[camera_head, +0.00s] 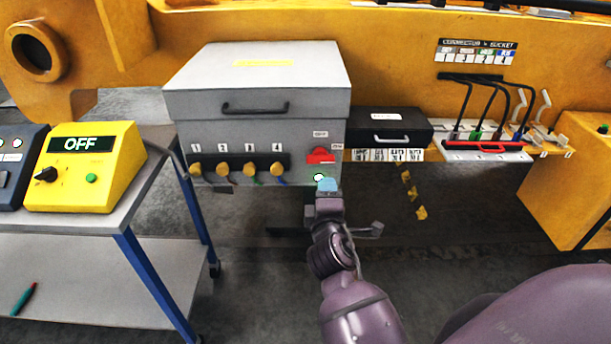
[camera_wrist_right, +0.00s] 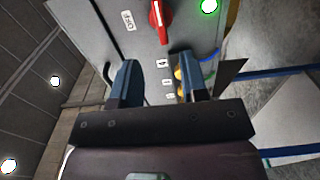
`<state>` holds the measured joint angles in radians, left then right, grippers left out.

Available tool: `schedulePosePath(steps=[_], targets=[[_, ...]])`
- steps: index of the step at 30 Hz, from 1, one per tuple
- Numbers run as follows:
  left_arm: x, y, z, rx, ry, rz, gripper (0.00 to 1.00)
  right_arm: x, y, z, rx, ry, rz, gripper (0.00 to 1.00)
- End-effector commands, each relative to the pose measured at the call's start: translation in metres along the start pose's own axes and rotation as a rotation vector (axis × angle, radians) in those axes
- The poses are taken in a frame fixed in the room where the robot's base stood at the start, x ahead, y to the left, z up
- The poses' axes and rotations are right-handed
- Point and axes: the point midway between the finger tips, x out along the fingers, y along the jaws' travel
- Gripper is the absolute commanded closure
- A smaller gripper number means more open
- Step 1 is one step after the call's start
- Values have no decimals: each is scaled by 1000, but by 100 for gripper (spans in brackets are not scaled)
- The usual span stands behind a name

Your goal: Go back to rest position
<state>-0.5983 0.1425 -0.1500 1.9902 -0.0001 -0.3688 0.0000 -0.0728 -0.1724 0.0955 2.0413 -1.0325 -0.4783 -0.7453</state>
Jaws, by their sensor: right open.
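My right gripper (camera_head: 328,186) is in front of the lower right part of the grey control box (camera_head: 180,105), just below its red rotary switch (camera_head: 320,156) and at its green light (camera_head: 318,177). In the right wrist view, the two blue fingers of my right gripper (camera_wrist_right: 157,82) stand apart with nothing held between them. The red switch (camera_wrist_right: 161,20) and the lit green light (camera_wrist_right: 209,6) show beyond the fingertips there, clear of them. My left gripper is not in view.
A yellow unit (camera_head: 115,188) reading OFF stands on a blue-legged cart (camera_head: 120,225) at left, with a green and red tool (camera_head: 24,299) on its lower shelf. A black case (camera_head: 415,118) and a connector rack (camera_head: 485,156) are right of the box. Open floor lies below.

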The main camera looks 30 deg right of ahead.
Motion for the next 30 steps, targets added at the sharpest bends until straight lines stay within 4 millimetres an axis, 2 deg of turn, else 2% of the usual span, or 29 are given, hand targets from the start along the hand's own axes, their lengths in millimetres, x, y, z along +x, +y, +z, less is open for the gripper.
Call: schedulePosePath(steps=[10,13,17,20,23,26,30], targets=[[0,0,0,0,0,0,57,0,0,-1,61,4,1,60],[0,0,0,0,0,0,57,0,-3,-6,224,34,-18,60],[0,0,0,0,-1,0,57,-3,-11,-25,528,115,-83,60],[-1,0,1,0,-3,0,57,-14,-30,-33,742,169,-170,60],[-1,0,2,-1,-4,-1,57,-32,-59,-33,937,199,-287,60],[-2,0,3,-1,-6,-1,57,-58,-94,-27,1109,199,-425,60],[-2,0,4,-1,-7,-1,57,-110,-150,-3,1275,139,-632,60]])
